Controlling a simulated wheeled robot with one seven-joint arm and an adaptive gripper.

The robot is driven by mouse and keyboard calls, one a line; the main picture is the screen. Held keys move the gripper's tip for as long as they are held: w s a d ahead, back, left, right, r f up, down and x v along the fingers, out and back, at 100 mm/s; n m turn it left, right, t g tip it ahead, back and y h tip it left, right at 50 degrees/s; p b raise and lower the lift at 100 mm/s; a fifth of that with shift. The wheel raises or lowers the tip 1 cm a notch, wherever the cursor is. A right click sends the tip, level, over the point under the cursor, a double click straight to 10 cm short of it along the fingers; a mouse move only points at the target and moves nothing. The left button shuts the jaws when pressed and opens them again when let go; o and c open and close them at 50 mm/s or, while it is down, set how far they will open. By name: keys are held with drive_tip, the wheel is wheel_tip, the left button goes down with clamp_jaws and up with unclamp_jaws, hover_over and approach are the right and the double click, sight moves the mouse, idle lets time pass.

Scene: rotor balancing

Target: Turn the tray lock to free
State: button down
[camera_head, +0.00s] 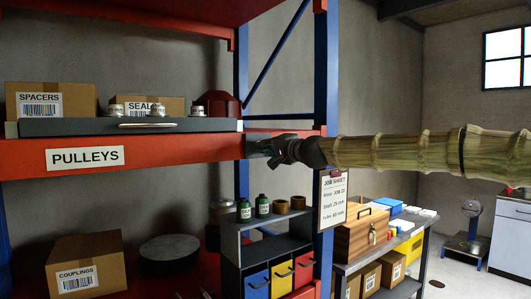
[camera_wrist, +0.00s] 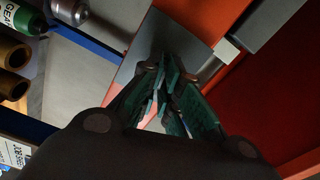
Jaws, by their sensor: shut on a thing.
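The grey pull-out tray (camera_head: 60,127) with a pale front handle (camera_head: 147,125) sits on the shelf above the red beam marked PULLEYS. My gripper (camera_head: 262,147) is at the right end of that beam, near the blue upright. In the wrist view, my gripper's green-lined fingers (camera_wrist: 165,72) are closed together over a grey plate (camera_wrist: 190,35) on the red beam, at the tray lock. The fingers hide most of the lock, so its setting cannot be read. A small pale block (camera_wrist: 226,50) shows beside the fingers.
The tray holds several small metal parts and a dark red part (camera_head: 218,103); SPACERS (camera_head: 48,101) and SEALS boxes stand behind. Below are green bottles (camera_head: 262,206) and coloured drawers (camera_head: 282,279). A job sheet (camera_head: 333,200) hangs under my arm. A workbench stands at right.

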drive_tip(key=shift+d+m+b, duration=0.1)
drive_tip(key=shift+m+b, duration=0.4)
drive_tip(key=shift+m, duration=1.1)
drive_tip(key=c, duration=1.6)
unclamp_jaws()
drive_tip(key=shift+c, duration=0.2)
drive_tip(key=shift+s, duration=0.1)
drive_tip(key=v, duration=1.1)
drive_tip(key=shift+s+d, duration=0.25)
drive_tip(key=shift+d, duration=0.1)
drive_tip(key=shift+f, duration=0.1)
